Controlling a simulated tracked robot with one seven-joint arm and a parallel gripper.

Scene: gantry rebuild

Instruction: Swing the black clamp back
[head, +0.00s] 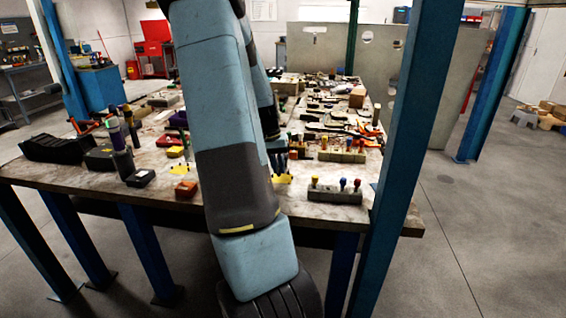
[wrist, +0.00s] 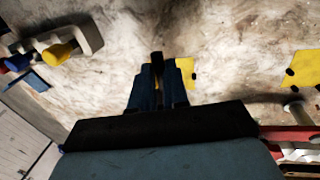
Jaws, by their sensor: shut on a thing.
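My gripper (wrist: 160,72) points at the worktop in the wrist view, its blue fingers close together. A small black piece (wrist: 157,58) shows between the fingertips, and the fingers are shut on it. It looks like the black clamp, but most of it is hidden by the fingers. A yellow plate (wrist: 184,76) lies right beside and behind the fingertips. In the head view my gripper (head: 279,160) is partly hidden behind my own arm, low over the front of the table. The clamp cannot be made out there.
The worn table (head: 330,213) is crowded. A grey block with coloured pegs (head: 342,191) stands at its front edge; a block with pegs (wrist: 75,45) shows left in the wrist view. Red part (wrist: 292,134) lies lower right. A blue post (head: 405,150) rises at the right.

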